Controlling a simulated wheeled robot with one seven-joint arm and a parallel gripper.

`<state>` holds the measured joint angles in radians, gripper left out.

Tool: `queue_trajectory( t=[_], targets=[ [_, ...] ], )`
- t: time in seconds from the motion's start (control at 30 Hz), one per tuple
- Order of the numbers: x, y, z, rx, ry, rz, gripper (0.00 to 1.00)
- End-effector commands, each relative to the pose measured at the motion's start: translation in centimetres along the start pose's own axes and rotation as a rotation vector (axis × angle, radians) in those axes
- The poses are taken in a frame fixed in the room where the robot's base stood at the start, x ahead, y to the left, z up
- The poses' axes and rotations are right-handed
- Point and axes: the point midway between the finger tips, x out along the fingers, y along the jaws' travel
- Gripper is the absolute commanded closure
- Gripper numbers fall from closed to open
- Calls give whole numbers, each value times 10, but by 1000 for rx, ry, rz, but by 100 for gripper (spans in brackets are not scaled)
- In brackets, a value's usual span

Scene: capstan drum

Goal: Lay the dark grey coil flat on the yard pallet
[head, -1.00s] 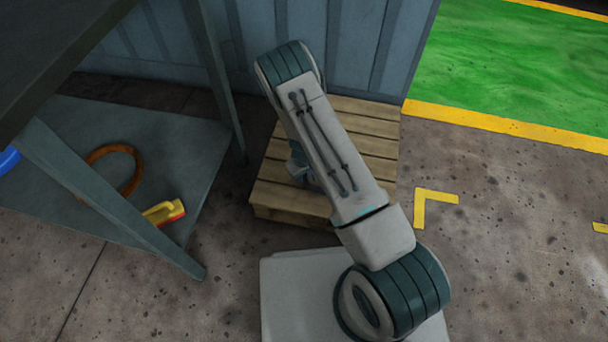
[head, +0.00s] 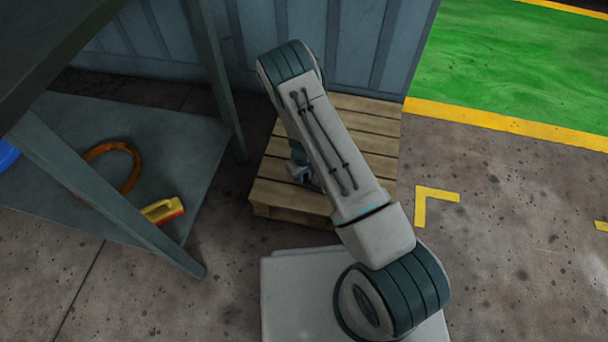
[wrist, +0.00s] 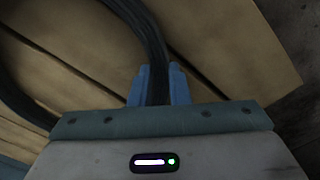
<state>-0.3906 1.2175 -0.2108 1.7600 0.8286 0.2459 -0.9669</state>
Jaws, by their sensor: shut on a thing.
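In the wrist view my gripper (wrist: 159,85) is shut on the dark grey coil (wrist: 149,35), its two blue fingers on either side of the coil's band. The coil curves away to the upper left, and another part of it (wrist: 20,98) shows at the left edge. Wooden slats of the yard pallet (wrist: 225,45) lie beneath it. I cannot tell whether the coil touches the slats. In the head view the pallet (head: 283,194) stands on the floor, partly covered by my arm.
A blue-grey metal wall (head: 350,45) stands right behind the pallet. To the left is a table with a leg (head: 215,75) and a lower shelf (head: 195,150). The shelf holds an orange ring (head: 136,170) and a yellow-red item (head: 163,210). Floor to the right is clear.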

Motion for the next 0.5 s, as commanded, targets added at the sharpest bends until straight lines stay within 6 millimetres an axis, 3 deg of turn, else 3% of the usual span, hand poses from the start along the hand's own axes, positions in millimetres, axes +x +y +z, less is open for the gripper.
queue_trajectory(
  t=[0.33,0.37,0.43,0.5],
  targets=[
    [8,1,-1,-1,3,2,100],
    [7,1,-1,-1,3,2,79],
    [6,1,-1,-1,2,1,59],
    [7,0,-1,-1,2,1,59]
  ],
)
